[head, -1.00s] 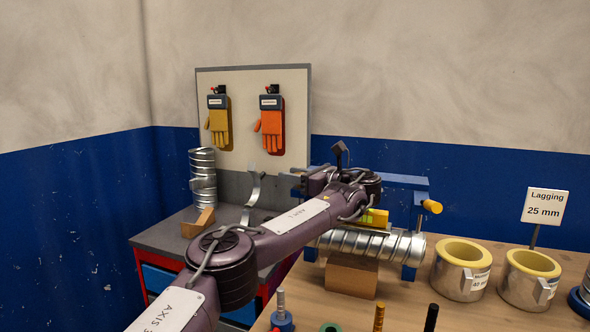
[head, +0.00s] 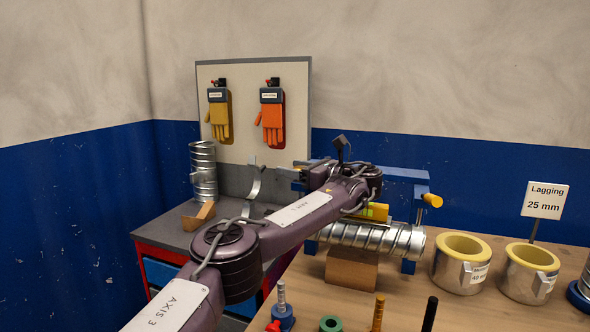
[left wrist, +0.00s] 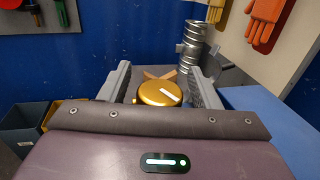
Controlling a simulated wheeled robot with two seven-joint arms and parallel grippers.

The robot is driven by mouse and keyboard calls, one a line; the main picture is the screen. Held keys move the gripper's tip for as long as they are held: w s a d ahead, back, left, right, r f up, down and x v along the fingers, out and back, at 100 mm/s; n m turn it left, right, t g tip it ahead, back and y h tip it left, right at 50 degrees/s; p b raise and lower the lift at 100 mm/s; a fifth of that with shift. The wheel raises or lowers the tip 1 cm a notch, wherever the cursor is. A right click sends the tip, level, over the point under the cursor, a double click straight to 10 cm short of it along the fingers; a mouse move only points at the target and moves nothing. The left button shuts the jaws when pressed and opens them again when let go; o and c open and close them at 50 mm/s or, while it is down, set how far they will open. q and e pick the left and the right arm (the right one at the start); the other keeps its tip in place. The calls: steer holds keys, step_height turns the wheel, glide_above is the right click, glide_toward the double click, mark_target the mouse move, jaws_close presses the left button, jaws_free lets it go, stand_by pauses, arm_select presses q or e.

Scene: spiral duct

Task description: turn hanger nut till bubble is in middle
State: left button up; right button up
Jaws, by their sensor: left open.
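The gold hanger nut (left wrist: 160,94), with a white line across its face, lies between the fingers of my left gripper (left wrist: 160,86) in the left wrist view. The fingers are open on either side of it, with no clear contact visible. In the head view my left gripper (head: 305,172) is at the left end of the blue hanger frame (head: 404,174) and hides this nut. A second gold nut (head: 432,200) shows at the frame's right end. A yellow level (head: 376,211) with a green vial sits on the spiral duct (head: 400,239), partly behind my arm. The bubble is too small to make out.
The duct is over a cardboard-brown block (head: 351,268) on the wooden bench (head: 405,305). Lagging rings (head: 461,262) stand to the right, and several upright pegs (head: 377,313) at the front. A grey side bench (head: 170,232) stands to the left.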

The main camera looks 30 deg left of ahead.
arm_select(q)
steer(key=d+b, duration=0.1)
steer(key=d, duration=0.6)
steer(key=shift+d, duration=0.4)
